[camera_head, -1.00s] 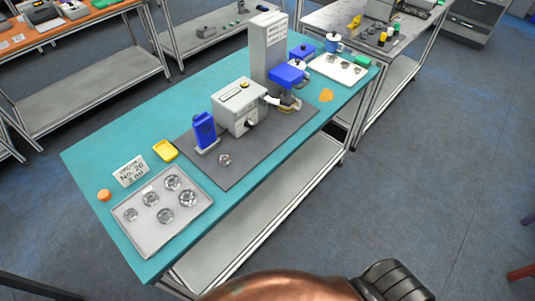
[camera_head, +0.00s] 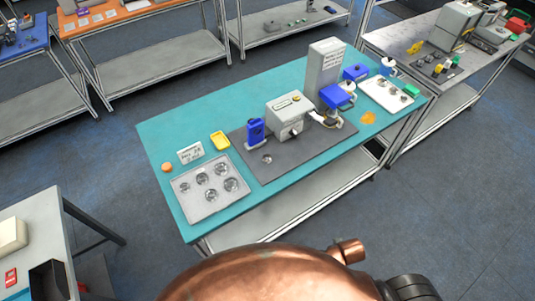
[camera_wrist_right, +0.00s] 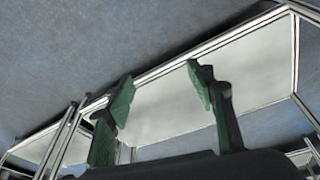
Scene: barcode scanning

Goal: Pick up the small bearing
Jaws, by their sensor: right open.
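Several round metal bearings, such as one at the tray's right (camera_head: 231,185), lie in a grey tray (camera_head: 193,213) at the near left end of the teal table (camera_head: 155,150). A small metal ring-like piece (camera_head: 267,159) sits outside the tray on the dark grey mat (camera_head: 268,178). From here I cannot tell which one is the small bearing. My right gripper (camera_wrist_right: 160,82) shows in the right wrist view with its green-padded fingers apart and nothing between them, in front of the table's lower shelf. My left gripper is not in view.
A grey press with a blue part (camera_head: 337,95), a white box machine (camera_head: 290,112) and a blue block (camera_head: 256,131) stand on the mat. A yellow dish (camera_head: 220,140) and a label card (camera_head: 190,153) are near the tray. Another table (camera_head: 30,240) stands at lower left.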

